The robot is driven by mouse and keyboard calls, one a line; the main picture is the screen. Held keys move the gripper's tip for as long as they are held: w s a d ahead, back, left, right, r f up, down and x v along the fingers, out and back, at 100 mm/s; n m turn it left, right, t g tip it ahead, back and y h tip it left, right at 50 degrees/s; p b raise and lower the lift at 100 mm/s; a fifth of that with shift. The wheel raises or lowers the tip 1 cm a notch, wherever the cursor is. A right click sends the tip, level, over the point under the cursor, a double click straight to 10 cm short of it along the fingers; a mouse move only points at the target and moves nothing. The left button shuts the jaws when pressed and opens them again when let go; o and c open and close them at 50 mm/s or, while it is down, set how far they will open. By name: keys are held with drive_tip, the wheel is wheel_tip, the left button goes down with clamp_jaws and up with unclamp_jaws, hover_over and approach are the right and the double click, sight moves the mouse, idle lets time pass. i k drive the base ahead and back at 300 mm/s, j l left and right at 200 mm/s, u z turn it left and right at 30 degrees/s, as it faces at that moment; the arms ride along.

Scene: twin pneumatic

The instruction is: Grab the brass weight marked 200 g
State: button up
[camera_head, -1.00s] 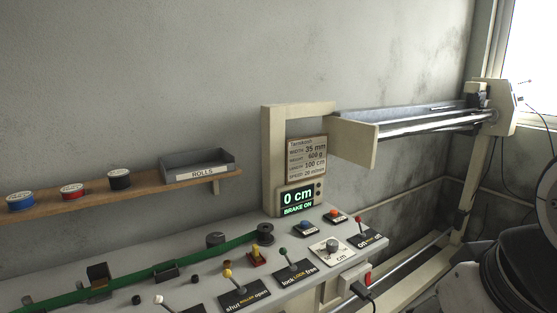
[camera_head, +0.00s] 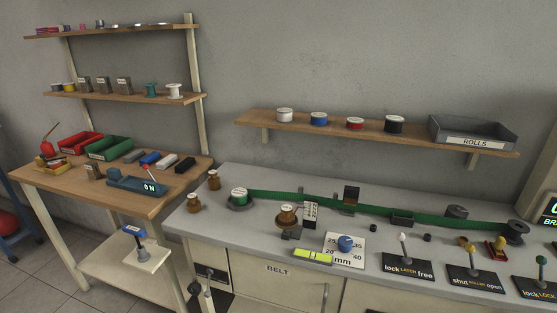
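Two small brass-brown knobbed weights stand at the left end of the grey bench top. One weight (camera_head: 194,203) is close to the front left edge. The other weight (camera_head: 214,180) is just behind and to its right. A third brass-brown piece (camera_head: 287,216) with a pale top stands further right, beside a small upright scale plate. Any marking on them is too small to read, so I cannot tell which is the 200 g one. My gripper is not in view.
A green belt (camera_head: 330,203) runs along the bench. Levers and label plates fill its right side. Shelves with spools and a ROLLS tray (camera_head: 471,132) hang above.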

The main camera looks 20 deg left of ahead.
sight(287, 217)
drive_tip(key=i+j+u, duration=0.2)
drive_tip(key=j+u, duration=0.2)
drive_tip(key=i+j+u, duration=0.25)
drive_tip(key=u, duration=0.15)
drive_tip(key=i+j+u, duration=0.2)
drive_tip(key=u, duration=0.2)
drive_tip(key=i+j+u, duration=0.1)
drive_tip(key=i, duration=0.25)
drive_tip(key=k+j+z, duration=0.2)
drive_tip(key=z, duration=0.75)
